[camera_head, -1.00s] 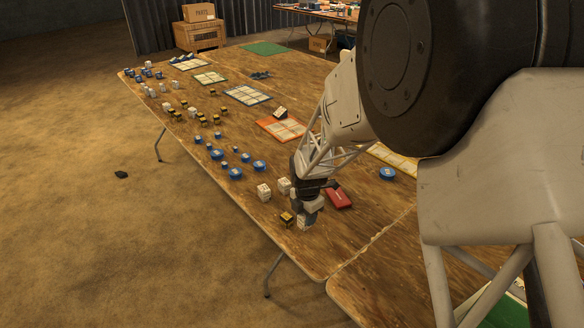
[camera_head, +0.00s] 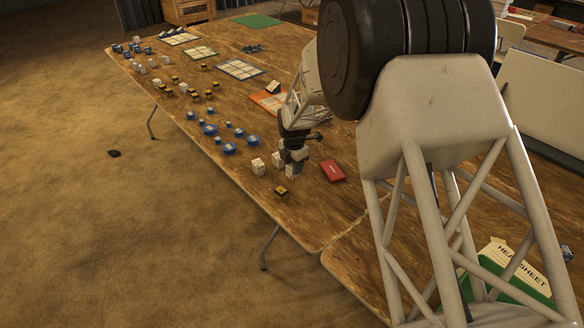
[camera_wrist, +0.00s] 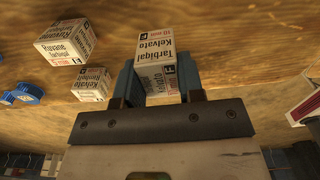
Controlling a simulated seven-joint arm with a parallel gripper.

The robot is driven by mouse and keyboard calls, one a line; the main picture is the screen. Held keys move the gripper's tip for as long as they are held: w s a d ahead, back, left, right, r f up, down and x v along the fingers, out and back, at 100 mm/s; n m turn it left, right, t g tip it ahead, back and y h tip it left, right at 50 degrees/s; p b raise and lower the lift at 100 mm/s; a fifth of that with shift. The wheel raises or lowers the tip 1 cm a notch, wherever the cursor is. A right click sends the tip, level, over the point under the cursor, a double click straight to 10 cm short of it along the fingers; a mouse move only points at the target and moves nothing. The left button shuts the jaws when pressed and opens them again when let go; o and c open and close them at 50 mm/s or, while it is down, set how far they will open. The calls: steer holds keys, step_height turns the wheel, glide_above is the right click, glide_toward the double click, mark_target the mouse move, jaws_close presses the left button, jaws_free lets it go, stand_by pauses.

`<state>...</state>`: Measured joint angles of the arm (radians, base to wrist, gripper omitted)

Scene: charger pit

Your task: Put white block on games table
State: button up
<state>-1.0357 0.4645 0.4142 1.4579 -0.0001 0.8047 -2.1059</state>
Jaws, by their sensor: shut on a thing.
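A white block printed with "Tarbiqal Kelvato" (camera_wrist: 157,50) is between the two blue-grey fingers of my gripper (camera_wrist: 159,84) in the wrist view. In the head view my gripper (camera_head: 294,157) is shut on this white block (camera_head: 291,171). The block's height above the wooden table (camera_head: 230,178) is hard to tell. Two other white printed blocks, a nearer one (camera_wrist: 64,41) and a smaller one (camera_wrist: 91,84), show to the left in the wrist view. In the head view one of them (camera_head: 258,166) stands left of my gripper, and the other is partly hidden.
A yellow-and-black block (camera_head: 281,193) stands near the table's front edge. A red box (camera_head: 333,171) lies right of my gripper. Several blue pieces (camera_head: 229,148), an orange-edged board (camera_head: 268,101) and a blue-edged grid board (camera_head: 240,69) lie farther off. Bare wood lies between them.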

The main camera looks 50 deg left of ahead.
steer(key=shift+w+a+f, duration=0.1)
steer(key=shift+w+a, duration=0.35)
steer(key=shift+a, duration=0.3)
steer(key=shift+w+a+f, duration=0.1)
steer(key=shift+w+a, duration=0.3)
steer(key=shift+a, duration=0.3)
steer(key=shift+f, duration=1.75)
steer(key=shift+f, duration=0.1)
steer(key=o, duration=0.9)
step_height(320, 180, up, 12)
steer(key=shift+r, duration=0.1)
